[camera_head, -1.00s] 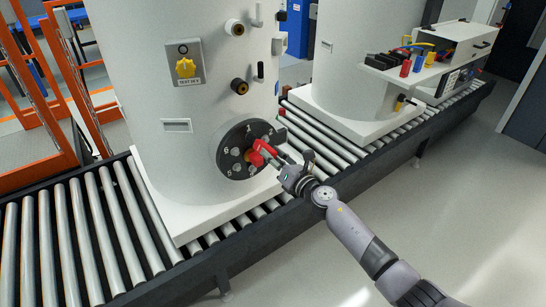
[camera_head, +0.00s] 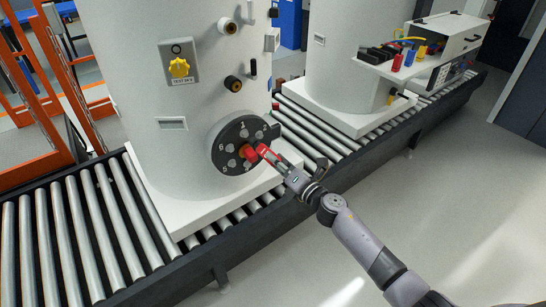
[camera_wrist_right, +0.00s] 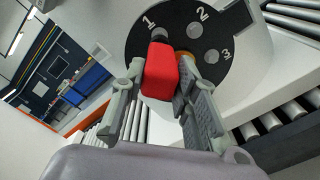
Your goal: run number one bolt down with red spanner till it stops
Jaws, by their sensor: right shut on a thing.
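The dark round flange (camera_head: 229,158) sits low on the white tank, with numbered bolts in a ring around an orange centre. In the right wrist view the flange (camera_wrist_right: 137,45) shows numbers 1, 2 and 3. The number one bolt (camera_wrist_right: 159,33) is just beyond the red spanner (camera_wrist_right: 160,72). The red spanner (camera_head: 265,152) is in front of the flange's right side in the head view. My right gripper (camera_head: 277,162) is shut on it; its fingers (camera_wrist_right: 162,88) show on either side. I cannot tell whether the spanner's far end sits on the bolt. My left gripper is out of view.
The white tank (camera_head: 130,100) stands on a roller conveyor (camera_head: 85,230). It carries a yellow knob (camera_head: 179,68) and dark ports above the flange. A second tank (camera_head: 345,60) stands behind at right. An orange frame (camera_head: 35,95) is at left. The floor at right is clear.

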